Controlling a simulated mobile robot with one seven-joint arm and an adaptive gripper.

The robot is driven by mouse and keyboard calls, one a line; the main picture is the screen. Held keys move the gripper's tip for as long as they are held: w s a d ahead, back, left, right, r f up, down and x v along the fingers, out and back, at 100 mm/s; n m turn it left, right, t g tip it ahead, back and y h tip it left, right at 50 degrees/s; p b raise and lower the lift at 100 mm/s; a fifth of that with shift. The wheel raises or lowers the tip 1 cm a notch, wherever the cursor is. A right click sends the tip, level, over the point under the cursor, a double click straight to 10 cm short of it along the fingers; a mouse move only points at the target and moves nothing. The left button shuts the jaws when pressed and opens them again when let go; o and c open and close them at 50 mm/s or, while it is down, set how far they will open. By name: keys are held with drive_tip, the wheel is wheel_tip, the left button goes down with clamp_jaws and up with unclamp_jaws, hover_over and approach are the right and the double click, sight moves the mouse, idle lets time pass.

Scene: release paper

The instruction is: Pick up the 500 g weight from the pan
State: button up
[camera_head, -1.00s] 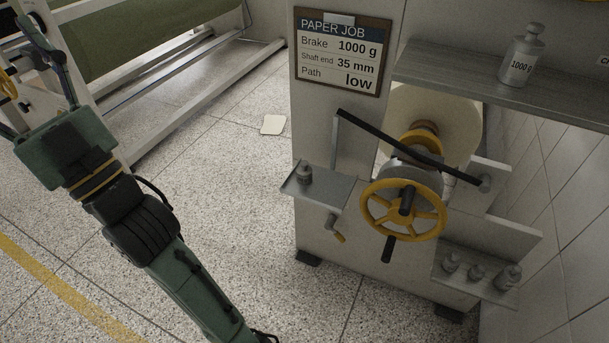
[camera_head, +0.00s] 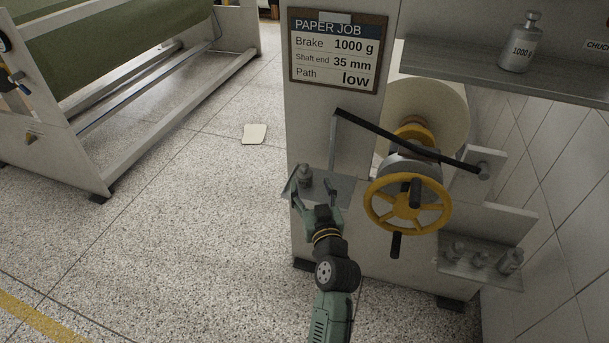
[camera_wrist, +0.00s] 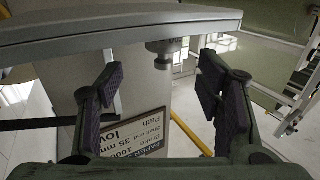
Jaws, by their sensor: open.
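A small grey metal weight (camera_head: 304,174) with a knob stands on the pan (camera_head: 320,180), a flat grey plate on the left of the machine. In the wrist view, which is upside down, the weight (camera_wrist: 165,47) hangs from the pan (camera_wrist: 80,28) in the picture, its knob pointing down; its marking is too small to read surely. My gripper (camera_head: 313,191) is open and empty at the near side of the pan. In the wrist view my gripper's dark pads (camera_wrist: 161,92) are spread wide, one each side of the weight's line, with the weight beyond them, apart from both.
A yellow handwheel (camera_head: 407,204) and a black lever (camera_head: 400,138) are just right of the pan. A 1000 g weight (camera_head: 520,42) stands on the upper shelf (camera_head: 440,68). Several small weights (camera_head: 480,259) stand on a lower right shelf. The job board (camera_head: 337,52) hangs above.

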sight(305, 171)
drive_tip(key=w, duration=0.2)
drive_tip(key=w+a+p, duration=0.1)
drive_tip(key=w, duration=0.1)
drive_tip(key=w+p, duration=0.1)
drive_tip(key=w, duration=0.1)
drive_tip(key=shift+a+r, duration=0.25)
drive_tip(key=shift+a, duration=0.1)
drive_tip(key=shift+w+a+f, duration=0.1)
drive_tip(key=shift+w, duration=0.35)
drive_tip(key=shift+c, duration=0.4)
drive_tip(key=c, duration=1.3)
clamp_jaws()
